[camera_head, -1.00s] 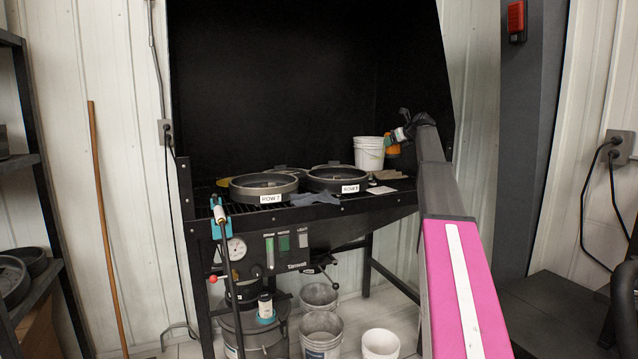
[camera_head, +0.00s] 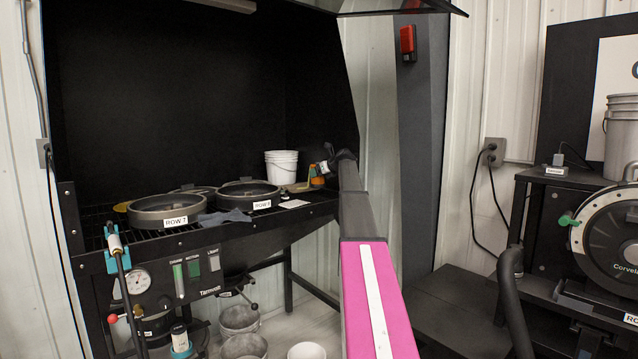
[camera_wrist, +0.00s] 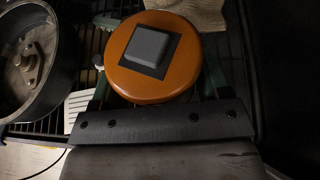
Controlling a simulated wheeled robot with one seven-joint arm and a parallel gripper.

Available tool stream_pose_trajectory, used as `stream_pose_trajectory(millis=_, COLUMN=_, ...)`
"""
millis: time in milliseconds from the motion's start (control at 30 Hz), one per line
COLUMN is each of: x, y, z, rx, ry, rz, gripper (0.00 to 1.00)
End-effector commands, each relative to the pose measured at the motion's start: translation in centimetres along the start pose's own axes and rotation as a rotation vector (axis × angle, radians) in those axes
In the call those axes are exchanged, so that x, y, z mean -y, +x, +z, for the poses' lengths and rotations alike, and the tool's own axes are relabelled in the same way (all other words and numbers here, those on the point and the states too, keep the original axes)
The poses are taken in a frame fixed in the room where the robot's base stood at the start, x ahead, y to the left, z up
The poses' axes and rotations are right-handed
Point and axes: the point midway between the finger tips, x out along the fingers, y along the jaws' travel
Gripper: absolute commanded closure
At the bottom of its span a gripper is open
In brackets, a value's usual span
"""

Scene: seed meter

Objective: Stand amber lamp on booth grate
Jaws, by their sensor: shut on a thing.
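The amber lamp (camera_wrist: 185,82), a round orange body with a dark square block on top, fills the upper middle of the wrist view. My gripper (camera_wrist: 157,84) is shut on it, with a greenish finger at either side. In the head view, the lamp (camera_head: 317,182) is small at the right end of the booth grate (camera_head: 95,216), under the end of my arm. Dark grate bars show below and around the lamp in the wrist view. I cannot tell whether its base touches them; its underside is hidden.
A white bucket (camera_head: 281,168) stands left of the lamp. Two round dark pans, labelled ROW 7 (camera_head: 165,212) and ROW 8 (camera_head: 246,193), sit on the grate. A pan (camera_wrist: 60,55) is left of my gripper in the wrist view. A tan cloth (camera_wrist: 190,12) lies beyond the lamp.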

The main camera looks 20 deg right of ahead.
Motion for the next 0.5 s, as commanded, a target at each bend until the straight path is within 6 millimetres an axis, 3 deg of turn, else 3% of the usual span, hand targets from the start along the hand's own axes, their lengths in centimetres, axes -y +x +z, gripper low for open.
stream_pose_trajectory(millis=333, x=0.0, y=1.5, z=-3.4, rx=0.000, ry=0.001, rz=0.001, gripper=0.58)
stream_pose_trajectory(millis=500, x=0.1, y=1.7, z=-3.6, rx=0.001, ry=-0.001, rz=0.000, gripper=0.58)
